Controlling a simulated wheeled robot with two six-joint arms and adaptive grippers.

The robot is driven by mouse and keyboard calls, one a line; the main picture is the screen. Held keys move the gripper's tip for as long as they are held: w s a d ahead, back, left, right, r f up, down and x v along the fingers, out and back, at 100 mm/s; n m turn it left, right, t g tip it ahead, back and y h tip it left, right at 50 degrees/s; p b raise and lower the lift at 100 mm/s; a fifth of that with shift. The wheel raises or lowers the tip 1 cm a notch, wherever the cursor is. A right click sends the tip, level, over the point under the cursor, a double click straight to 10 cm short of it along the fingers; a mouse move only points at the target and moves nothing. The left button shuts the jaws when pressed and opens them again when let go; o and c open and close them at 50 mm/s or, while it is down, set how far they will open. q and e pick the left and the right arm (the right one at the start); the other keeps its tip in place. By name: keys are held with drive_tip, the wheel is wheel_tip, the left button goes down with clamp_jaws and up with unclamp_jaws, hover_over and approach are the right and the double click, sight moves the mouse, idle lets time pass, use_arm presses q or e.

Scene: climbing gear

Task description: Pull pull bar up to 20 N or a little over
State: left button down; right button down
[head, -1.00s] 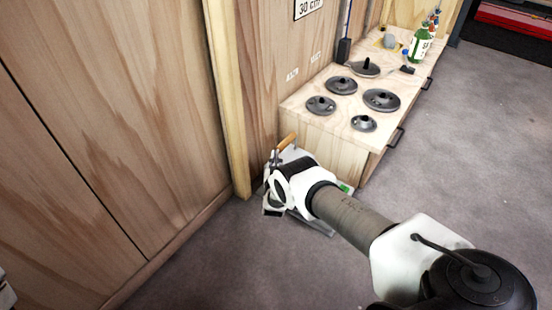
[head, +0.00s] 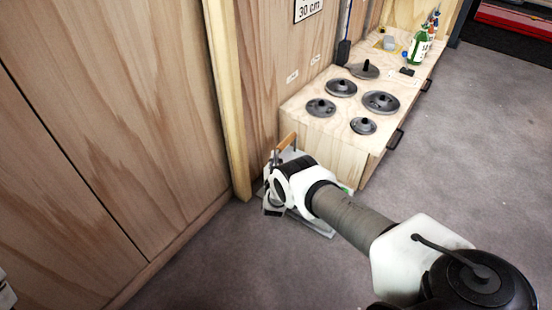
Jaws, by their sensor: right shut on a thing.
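The pull bar (head: 287,141) is an orange-brown wooden bar on a metal frame, low by the wall at the near end of the wooden bench. It stands over a pale base plate (head: 322,229) on the floor. My right gripper (head: 276,176) is at this device, shut on the pull bar. My own white wrist covers the fingers and most of the device, so the exact grasp is hidden. A small green patch (head: 345,189) shows beside my wrist; no force reading can be made out.
The wooden bench (head: 322,148) carries several dark round weights (head: 381,101) and a green bottle (head: 419,48). The wooden wall (head: 110,110) and a pale post (head: 226,100) stand close on the left. Grey floor (head: 455,170) is free on the right.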

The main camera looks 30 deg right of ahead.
sight(276, 150)
drive_tip(key=shift+w+r+p, duration=0.2)
drive_tip(key=shift+r+p, duration=1.15)
drive_tip(key=shift+r, duration=0.5)
idle(0.6)
drive_tip(key=shift+f, duration=0.1)
drive_tip(key=shift+f+b, duration=2.05)
drive_tip(key=shift+b, duration=0.3)
drive_tip(key=c, duration=1.5)
unclamp_jaws()
drive_tip(key=o, duration=0.3)
drive_tip(key=shift+s+f, duration=0.1)
drive_tip(key=shift+s, duration=0.1)
